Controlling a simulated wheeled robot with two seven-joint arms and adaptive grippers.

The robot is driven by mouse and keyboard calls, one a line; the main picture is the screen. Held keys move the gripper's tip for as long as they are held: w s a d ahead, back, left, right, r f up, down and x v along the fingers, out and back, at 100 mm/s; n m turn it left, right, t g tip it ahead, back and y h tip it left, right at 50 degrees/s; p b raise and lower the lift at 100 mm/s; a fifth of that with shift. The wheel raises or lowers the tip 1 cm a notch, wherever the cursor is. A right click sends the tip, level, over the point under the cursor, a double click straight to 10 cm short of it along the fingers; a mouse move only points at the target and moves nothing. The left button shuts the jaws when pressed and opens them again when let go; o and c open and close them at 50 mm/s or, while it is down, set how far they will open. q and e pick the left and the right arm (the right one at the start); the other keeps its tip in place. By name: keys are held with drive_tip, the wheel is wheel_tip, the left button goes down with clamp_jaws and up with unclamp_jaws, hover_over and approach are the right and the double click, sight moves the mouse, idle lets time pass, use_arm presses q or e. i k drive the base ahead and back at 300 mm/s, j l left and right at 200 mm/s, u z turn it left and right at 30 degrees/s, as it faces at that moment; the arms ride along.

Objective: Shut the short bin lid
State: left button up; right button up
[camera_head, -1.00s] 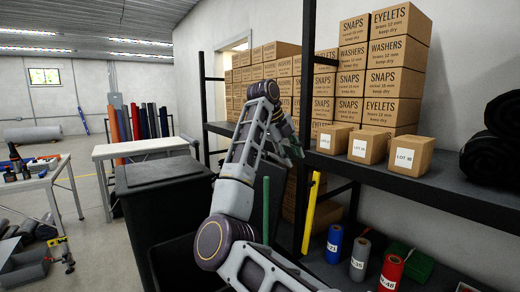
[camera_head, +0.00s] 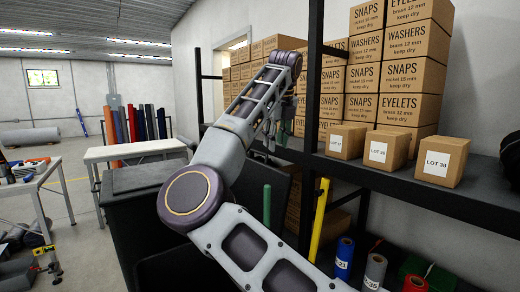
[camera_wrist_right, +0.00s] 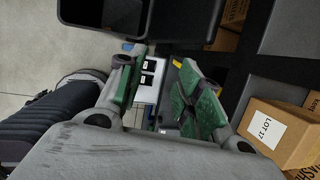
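A tall dark bin (camera_head: 150,235) with a flat dark top stands left of my right arm in the head view. A second dark bin (camera_head: 195,272) shows partly at the bottom, mostly covered by my arm. A dark upright panel (camera_head: 278,185), possibly its raised lid, shows behind the arm. An open dark bin (camera_wrist_right: 130,18) is at the top of the wrist view; I cannot tell which bin it is. My right gripper (camera_head: 285,118) is raised near the shelf edge. In the wrist view its green-padded fingers (camera_wrist_right: 160,95) are apart and empty. My left gripper is out of view.
A dark shelf (camera_head: 400,185) on the right carries small cartons (camera_head: 388,150) and stacked boxes. A green bar (camera_head: 267,207) and a yellow post (camera_head: 320,220) stand beneath it.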

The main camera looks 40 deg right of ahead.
sight(248, 190)
drive_tip(key=i+l, duration=0.4)
drive_tip(key=l, duration=0.15)
drive_tip(key=i+l, duration=0.35)
drive_tip(key=l, duration=0.15)
